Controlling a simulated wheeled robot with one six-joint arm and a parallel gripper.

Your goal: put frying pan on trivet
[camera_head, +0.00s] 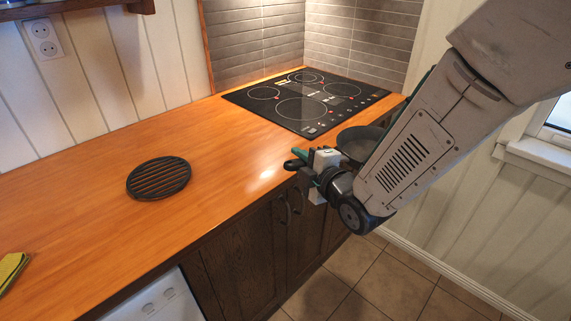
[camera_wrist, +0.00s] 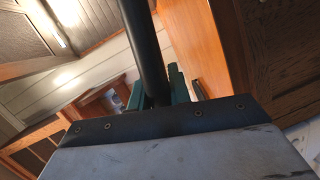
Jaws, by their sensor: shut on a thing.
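The frying pan (camera_head: 360,139) is dark and round, partly hidden behind my arm in the head view. It is near the front right corner of the cooktop, at the counter's front edge. My gripper (camera_head: 308,163) is shut on the pan's black handle, whose end sticks out to the left. In the wrist view the black handle (camera_wrist: 148,50) runs up from between the teal fingers of my gripper (camera_wrist: 157,92). The trivet (camera_head: 158,178), a black round slatted grid, lies flat and empty on the wooden counter, well left of my gripper.
The black cooktop (camera_head: 305,98) sits at the back right of the wooden counter (camera_head: 225,150). The counter between trivet and cooktop is clear. A yellow and dark cloth (camera_head: 12,270) lies at the far left. Dark cabinets (camera_head: 240,250) with handles stand below the front edge.

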